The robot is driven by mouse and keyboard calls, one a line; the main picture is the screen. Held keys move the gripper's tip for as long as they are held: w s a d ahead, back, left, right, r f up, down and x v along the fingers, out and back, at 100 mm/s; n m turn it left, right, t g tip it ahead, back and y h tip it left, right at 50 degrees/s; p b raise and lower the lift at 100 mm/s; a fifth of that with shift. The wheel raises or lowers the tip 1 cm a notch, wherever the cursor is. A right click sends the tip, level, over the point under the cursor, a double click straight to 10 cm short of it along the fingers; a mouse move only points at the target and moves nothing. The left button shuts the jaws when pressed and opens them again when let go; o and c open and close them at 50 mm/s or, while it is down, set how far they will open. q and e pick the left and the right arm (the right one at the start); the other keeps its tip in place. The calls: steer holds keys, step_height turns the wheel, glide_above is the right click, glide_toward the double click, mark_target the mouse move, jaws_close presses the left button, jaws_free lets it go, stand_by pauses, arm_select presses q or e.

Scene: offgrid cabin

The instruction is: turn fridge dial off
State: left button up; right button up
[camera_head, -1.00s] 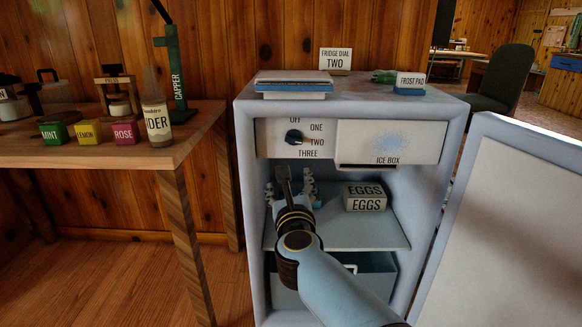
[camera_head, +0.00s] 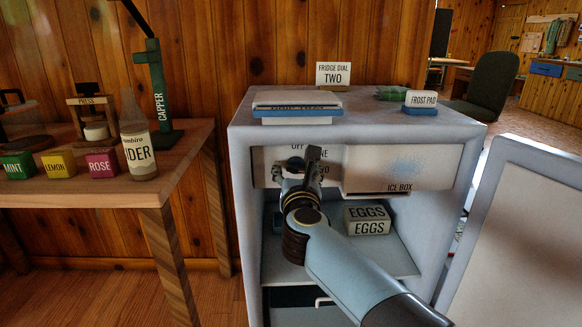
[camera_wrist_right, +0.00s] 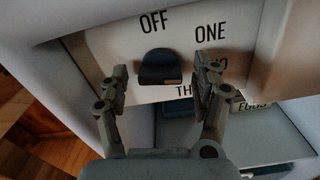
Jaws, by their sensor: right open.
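The fridge dial (camera_head: 294,162) is a dark round knob on the pale panel at the top inside the open fridge (camera_head: 243,200). The panel carries the words OFF, ONE, TWO and THREE. In the right wrist view the dial (camera_wrist_right: 160,66) sits between the fingers, with a light mark on its lower right side. My right gripper (camera_wrist_right: 160,82) is open, one finger on each side of the dial, with visible gaps. In the head view the right gripper (camera_head: 297,170) covers part of the dial and its lettering. My left gripper is not in view.
The ice box (camera_head: 400,167) is right of the dial. An eggs carton (camera_head: 368,227) stands on the shelf below. The open fridge door (camera_head: 520,235) is at the right. A sign reading FRIDGE DIAL TWO (camera_head: 334,74) stands on top. A wooden table (camera_head: 110,195) is at the left.

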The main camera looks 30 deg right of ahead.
steer(key=shift+s, duration=0.1)
steer(key=shift+c, duration=1.1)
steer(key=c, duration=0.9)
steer(key=shift+r+n+p, duration=0.1)
steer(key=shift+n+p, duration=0.25)
steer(key=shift+n, duration=0.15)
steer(key=shift+c, duration=0.2)
steer(key=shift+n+p, duration=0.4)
steer(key=shift+n, duration=0.2)
steer(key=n+p, duration=0.2)
steer(key=n, duration=0.2)
steer(key=shift+r+n+p, duration=0.1)
steer(key=shift+n+p, duration=0.2)
steer(key=n+p, duration=0.2)
steer(key=n, duration=0.1)
steer(key=shift+n, duration=0.3)
steer(key=n+p, duration=0.2)
steer(key=n, duration=0.2)
steer(key=shift+n, duration=0.3)
arm_select(q)
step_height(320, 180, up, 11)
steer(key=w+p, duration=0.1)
steer(key=p, duration=0.1)
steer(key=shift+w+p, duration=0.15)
steer(key=shift+p, duration=0.2)
arm_select(e)
steer(key=n, duration=0.4)
steer(key=shift+n, duration=0.4)
steer(key=shift+f+n, duration=0.2)
steer(key=shift+n, duration=0.1)
